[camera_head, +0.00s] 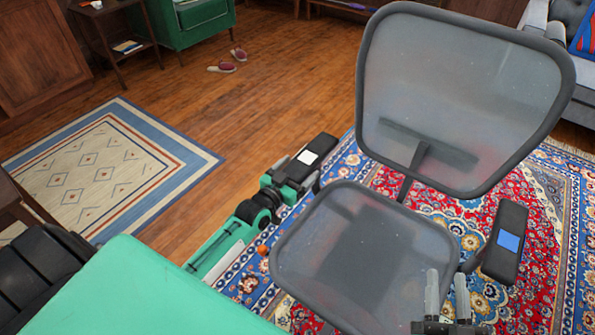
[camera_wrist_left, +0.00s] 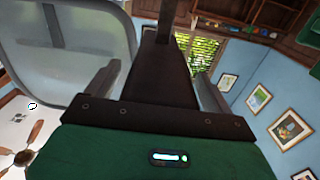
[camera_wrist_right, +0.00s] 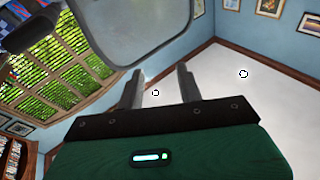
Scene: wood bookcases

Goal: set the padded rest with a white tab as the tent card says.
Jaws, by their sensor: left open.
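A mesh office chair (camera_head: 345,265) faces me with its grey back (camera_head: 460,90) behind the seat. The padded rest with a white tab (camera_head: 318,146) is a dark pad on the chair's left side. My left gripper (camera_head: 296,175) is open, with its fingers on either side of the near end of this pad. In the left wrist view the dark pad (camera_wrist_left: 160,80) lies between the spread fingers. The other padded rest, with a blue tab (camera_head: 508,241), is on the right. My right gripper (camera_head: 446,295) is open and empty in front of the seat's right side. I see no tent card.
A teal surface (camera_head: 140,295) fills the near left. The chair stands on a red and blue patterned rug (camera_head: 540,230). A pale rug (camera_head: 95,180), shoes (camera_head: 222,67), a green armchair (camera_head: 200,20) and a small side table (camera_head: 115,30) are further off. Wood floor between them is clear.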

